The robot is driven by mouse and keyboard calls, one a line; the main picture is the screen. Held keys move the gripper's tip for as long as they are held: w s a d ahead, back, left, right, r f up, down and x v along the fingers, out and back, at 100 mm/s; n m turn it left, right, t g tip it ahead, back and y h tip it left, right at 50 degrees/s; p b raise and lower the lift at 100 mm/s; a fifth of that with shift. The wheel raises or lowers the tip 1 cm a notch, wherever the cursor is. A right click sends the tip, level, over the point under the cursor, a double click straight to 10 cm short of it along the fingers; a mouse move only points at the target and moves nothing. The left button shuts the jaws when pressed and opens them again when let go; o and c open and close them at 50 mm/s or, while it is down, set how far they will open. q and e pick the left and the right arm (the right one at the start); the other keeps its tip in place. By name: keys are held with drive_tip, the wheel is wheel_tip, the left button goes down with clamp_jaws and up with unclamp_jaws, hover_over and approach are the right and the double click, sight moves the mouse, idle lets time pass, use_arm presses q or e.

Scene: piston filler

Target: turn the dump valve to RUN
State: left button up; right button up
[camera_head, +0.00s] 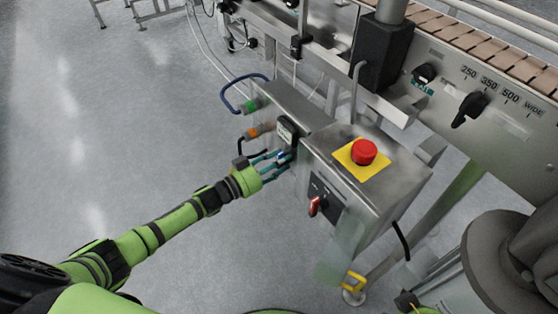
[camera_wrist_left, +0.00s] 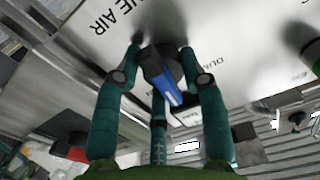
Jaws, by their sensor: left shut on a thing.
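My left gripper (camera_head: 284,157) reaches in from the left, at the side of the steel cabinet. Its teal fingers are shut around a dark round knob with a blue lever (camera_wrist_left: 162,75) bearing a white line. The blue lever also shows between the fingertips in the head view (camera_head: 281,155). The knob sits on a pale metal panel (camera_wrist_left: 235,25) with partly readable lettering, "...NE AIR" on one side and "DU..." on the other. The RUN mark cannot be read, so I cannot tell the lever's setting. My right gripper is not in view.
A red emergency button (camera_head: 364,151) on a yellow plate tops the steel box (camera_head: 400,178). A red switch (camera_head: 314,206) is on its front. Open floor is at left.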

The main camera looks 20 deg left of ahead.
use_arm(q)
drive_tip(key=m, duration=0.2)
drive_tip(key=shift+a+f+m, duration=0.2)
drive_tip(key=shift+f+m, duration=0.2)
drive_tip(key=shift+m, duration=1.2)
drive_tip(key=shift+w+a+r+m, duration=0.1)
drive_tip(key=shift+a+m, duration=0.05)
drive_tip(key=shift+m, duration=1.15)
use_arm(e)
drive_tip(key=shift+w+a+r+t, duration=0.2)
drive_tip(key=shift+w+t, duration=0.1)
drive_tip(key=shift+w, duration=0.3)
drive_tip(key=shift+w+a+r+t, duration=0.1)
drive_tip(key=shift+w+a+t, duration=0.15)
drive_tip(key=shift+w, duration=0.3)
use_arm(q)
drive_tip(key=shift+w+a+r, duration=0.1)
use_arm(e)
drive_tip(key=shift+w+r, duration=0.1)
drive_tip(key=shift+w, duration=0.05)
use_arm(q)
drive_tip(key=o, duration=1.1)
drive_tip(key=shift+r, duration=0.1)
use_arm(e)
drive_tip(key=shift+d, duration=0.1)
